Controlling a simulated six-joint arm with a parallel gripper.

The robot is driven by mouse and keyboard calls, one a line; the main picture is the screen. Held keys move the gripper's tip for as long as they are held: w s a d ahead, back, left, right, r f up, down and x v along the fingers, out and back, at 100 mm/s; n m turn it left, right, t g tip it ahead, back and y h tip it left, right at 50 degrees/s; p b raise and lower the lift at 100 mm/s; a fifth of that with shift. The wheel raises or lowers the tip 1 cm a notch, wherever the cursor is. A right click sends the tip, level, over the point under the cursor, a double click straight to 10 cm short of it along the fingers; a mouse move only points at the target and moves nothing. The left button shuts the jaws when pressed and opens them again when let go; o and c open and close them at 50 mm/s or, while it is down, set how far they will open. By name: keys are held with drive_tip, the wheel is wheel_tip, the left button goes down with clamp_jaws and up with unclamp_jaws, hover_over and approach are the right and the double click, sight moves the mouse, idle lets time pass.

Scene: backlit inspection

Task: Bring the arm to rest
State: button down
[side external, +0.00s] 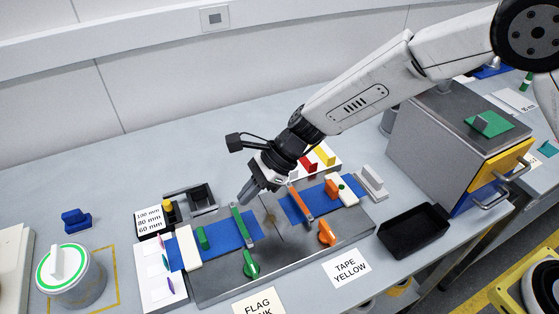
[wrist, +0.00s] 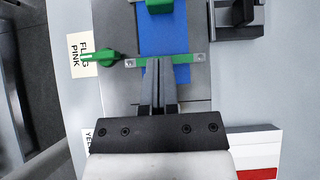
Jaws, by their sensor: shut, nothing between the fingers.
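My gripper (side external: 246,197) is shut and empty, angled down above the grey fixture plate (side external: 284,256). In the wrist view my gripper (wrist: 158,66) has its fingers together, their tips overlapping the green bar (wrist: 190,60) in the picture; I cannot tell whether they touch it. An orange bar (side external: 300,201) and orange knob (side external: 326,233) are to the right.
A black tray (side external: 413,230) and a grey cabinet (side external: 440,150) stand to the right. A lidded pot (side external: 70,278) stands at the left. Cards reading FLAG and TAPE YELLOW (side external: 347,268) lie in front. The back left of the table is clear.

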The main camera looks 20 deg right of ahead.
drive_tip(key=s+d+r+n+t+h, duration=0.1)
drive_tip(key=s+d+n+h, duration=0.2)
drive_tip(key=d, duration=0.8)
drive_tip(key=s+d+r+n+h, duration=0.1)
drive_tip(key=s+d+n+h, duration=0.2)
drive_tip(key=s+d+n, duration=0.3)
drive_tip(key=s+d+r+n+t+h, duration=0.1)
drive_tip(key=s+d+n, duration=0.4)
drive_tip(key=d, duration=1.2)
drive_tip(key=n+h, duration=0.1)
drive_tip(key=n, duration=0.2)
drive_tip(key=shift+s+d+n+t+h, duration=0.3)
drive_tip(key=shift+s+d+n+h, duration=0.05)
drive_tip(key=shift+n+h, duration=0.05)
